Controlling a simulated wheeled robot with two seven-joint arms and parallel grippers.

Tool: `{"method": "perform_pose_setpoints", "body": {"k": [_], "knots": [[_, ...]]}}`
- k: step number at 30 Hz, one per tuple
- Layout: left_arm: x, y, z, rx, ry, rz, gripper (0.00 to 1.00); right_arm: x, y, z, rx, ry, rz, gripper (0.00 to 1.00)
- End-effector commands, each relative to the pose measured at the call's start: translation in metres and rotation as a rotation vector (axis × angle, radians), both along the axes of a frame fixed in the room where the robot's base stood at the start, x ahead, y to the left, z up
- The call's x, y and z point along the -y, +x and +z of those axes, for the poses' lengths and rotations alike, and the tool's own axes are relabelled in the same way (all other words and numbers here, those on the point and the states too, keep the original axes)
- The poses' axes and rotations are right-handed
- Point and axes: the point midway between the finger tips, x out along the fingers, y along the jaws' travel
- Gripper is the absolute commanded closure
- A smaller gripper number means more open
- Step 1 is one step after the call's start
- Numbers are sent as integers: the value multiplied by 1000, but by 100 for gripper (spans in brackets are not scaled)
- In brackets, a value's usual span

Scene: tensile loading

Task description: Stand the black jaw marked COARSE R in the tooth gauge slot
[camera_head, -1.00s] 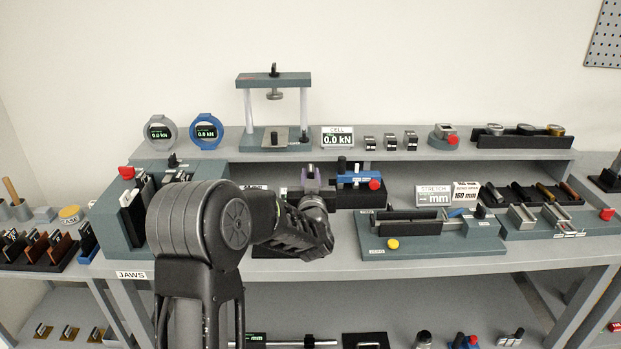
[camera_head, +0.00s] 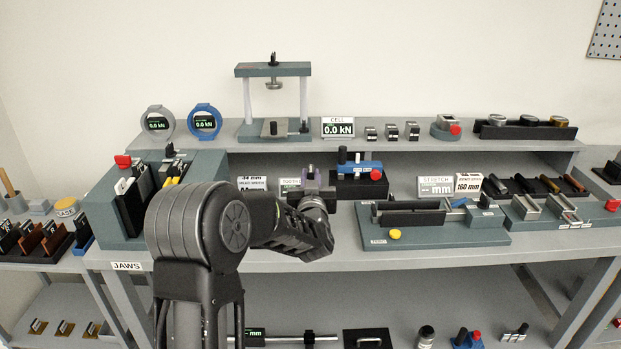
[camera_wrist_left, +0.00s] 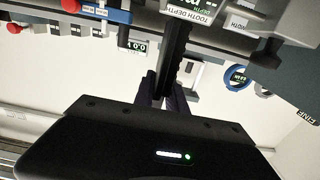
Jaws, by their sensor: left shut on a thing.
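My left gripper (camera_head: 309,182) is above the bench in the head view, its arm crossing in from the left. In the left wrist view the gripper (camera_wrist_left: 163,88) is shut on a long, dark black jaw (camera_wrist_left: 177,42) with a notched edge. No marking is readable on the jaw. The jaw reaches up beside the TOOTH DEPTH display (camera_wrist_left: 192,12). In the head view this display (camera_head: 290,184) stands just left of the gripper. I cannot make out the gauge slot or whether the jaw touches it. My right gripper is not in view.
A teal jaw rack (camera_head: 112,207) with a red knob stands at left. A black block with a blue part (camera_head: 360,168) and red button stands just right of the gripper. The teal stretch fixture (camera_head: 440,232) lies further right. The bench front between is clear.

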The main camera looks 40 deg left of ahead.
Motion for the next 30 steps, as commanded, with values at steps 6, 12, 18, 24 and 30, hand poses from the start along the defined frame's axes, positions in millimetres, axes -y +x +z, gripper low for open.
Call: {"method": "perform_pose_setpoints", "body": {"k": [6, 12, 18, 24, 30], "knots": [[0, 0, 3, 8, 3, 0, 100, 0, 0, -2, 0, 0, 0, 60], [0, 0, 3, 8, 3, 0, 100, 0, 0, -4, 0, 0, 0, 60], [0, 0, 4, 7, 4, 0, 100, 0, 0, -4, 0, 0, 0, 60], [0, 0, 4, 8, 3, 0, 100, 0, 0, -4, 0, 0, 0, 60], [0, 0, 3, 8, 3, 0, 100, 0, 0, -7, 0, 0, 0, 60]]}}
